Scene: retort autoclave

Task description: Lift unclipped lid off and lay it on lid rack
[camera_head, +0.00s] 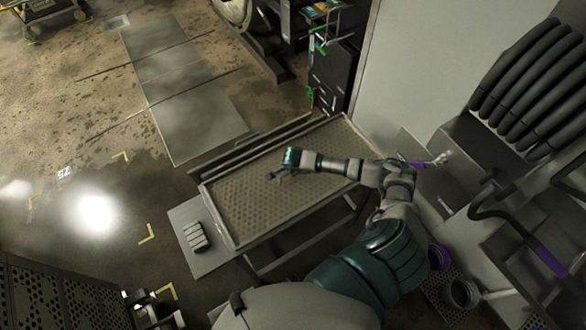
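I cannot make out a lid in this view. A long, shallow perforated tray (228,217) with a raised rim lies on a stand in the middle; I cannot tell if it is the lid rack. One arm, which I take as my right, reaches in from the lower right across the tray. Its small dark gripper (277,175) is over the tray surface with nothing visibly held; whether its fingers are apart is too small to tell. A dark jointed shape (148,303) at the bottom left looks like my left gripper, but its fingers are unclear.
A grey ribbed block (195,237) lies on a pale plate (184,215) left of the tray. A dark perforated rack (55,297) fills the lower left corner. Thick black hoses (530,85) and a grey cabinet crowd the right. Floor at the left is open.

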